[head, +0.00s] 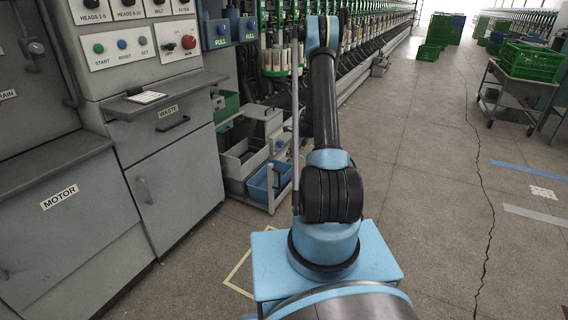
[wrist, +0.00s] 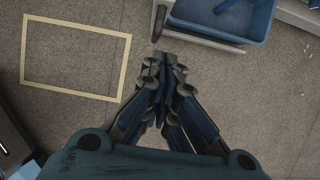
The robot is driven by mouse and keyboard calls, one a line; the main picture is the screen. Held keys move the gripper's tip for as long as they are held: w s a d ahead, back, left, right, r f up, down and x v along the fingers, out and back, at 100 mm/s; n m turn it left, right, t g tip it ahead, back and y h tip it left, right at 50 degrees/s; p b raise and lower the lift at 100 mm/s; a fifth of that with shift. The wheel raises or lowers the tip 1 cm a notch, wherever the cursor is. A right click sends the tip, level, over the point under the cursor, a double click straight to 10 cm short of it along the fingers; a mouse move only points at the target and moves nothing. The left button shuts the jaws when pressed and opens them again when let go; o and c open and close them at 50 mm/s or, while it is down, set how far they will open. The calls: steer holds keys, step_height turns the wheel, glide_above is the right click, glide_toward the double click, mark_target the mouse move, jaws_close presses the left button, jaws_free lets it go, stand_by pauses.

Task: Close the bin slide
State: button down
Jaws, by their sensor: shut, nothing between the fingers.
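The bin slide is a low grey frame (head: 272,207) pulled out from the machine's foot, with a blue bin (head: 265,184) in it. In the wrist view the slide's grey edge (wrist: 207,40) and the blue bin (wrist: 240,22) show at the top. My gripper (wrist: 171,60) is shut and empty in the wrist view, its tips just below the slide's outer corner in the picture. I cannot tell whether it touches. The head view does not show the gripper.
A WASTE cabinet (head: 168,150) stands left of the slide. A yellow floor outline (head: 238,275) lies in front, also seen in the wrist view (wrist: 75,90). The aisle floor to the right is open, with a cart of green crates (head: 530,62) farther off.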

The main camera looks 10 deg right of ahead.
steer(key=w+a+f, duration=0.4)
steer(key=a+f, duration=0.2)
steer(key=f, duration=0.2)
steer(key=shift+w+f, duration=0.2)
steer(key=shift+f, duration=0.2)
stand_by(0.3)
